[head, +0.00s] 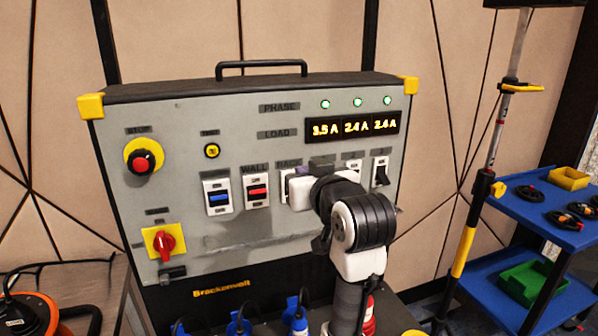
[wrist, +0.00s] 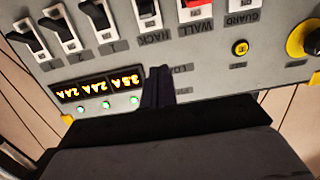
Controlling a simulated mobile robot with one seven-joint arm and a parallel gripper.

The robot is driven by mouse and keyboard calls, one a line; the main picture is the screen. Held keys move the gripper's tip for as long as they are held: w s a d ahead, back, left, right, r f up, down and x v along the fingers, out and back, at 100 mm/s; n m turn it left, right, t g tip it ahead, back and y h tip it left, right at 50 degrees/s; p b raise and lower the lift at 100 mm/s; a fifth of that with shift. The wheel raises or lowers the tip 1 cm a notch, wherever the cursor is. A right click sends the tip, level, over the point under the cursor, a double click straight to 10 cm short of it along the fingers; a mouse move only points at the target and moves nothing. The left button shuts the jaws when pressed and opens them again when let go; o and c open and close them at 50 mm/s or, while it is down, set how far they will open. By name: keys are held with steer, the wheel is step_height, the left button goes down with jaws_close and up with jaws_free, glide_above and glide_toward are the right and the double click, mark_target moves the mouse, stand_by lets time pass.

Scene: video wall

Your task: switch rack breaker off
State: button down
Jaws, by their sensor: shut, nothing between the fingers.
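The rack breaker (head: 285,186) is in the row of switches on the grey panel (head: 200,255). In the head view my gripper (head: 303,171) covers most of it, leaving a strip of its white plate and part of its label. In the wrist view, which is upside down, the rack breaker (wrist: 147,10) shows a black lever at the top edge, cut off by the frame; I cannot tell its position. My gripper (wrist: 160,72) is shut and empty, its dark fingertips close to the panel, just beside the rack label and apart from the lever.
The wall breaker (head: 257,191) with a red lever and the guard breaker (head: 218,197) with a blue lever stand left of it. Black-lever breakers (head: 381,172) stand right. Three green lamps (head: 357,102) are lit above the load display (head: 355,127). A red stop button (head: 141,162) is far left.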

mark_target(288, 158)
steer(key=shift+w+d, duration=0.2)
steer(key=shift+d, duration=0.2)
steer(key=shift+s, duration=0.1)
steer(key=shift+a, duration=0.1)
steer(key=p+x, duration=0.3)
steer(key=x, duration=0.7)
steer(key=shift+w+a, duration=0.1)
steer(key=shift+w, duration=0.15)
steer(key=shift+s+d+f, duration=0.15)
steer(key=shift+s+f, duration=0.2)
steer(key=shift+f, duration=0.2)
steer(key=shift+s+d+f, duration=0.1)
steer(key=shift+s+f, duration=0.25)
steer(key=shift+f, duration=0.2)
steer(key=shift+s+d+f+p, duration=0.15)
steer(key=shift+s+f+p, duration=0.2)
steer(key=shift+f, duration=0.4)
steer(key=shift+f+b, duration=0.3)
steer(key=shift+b, duration=0.35)
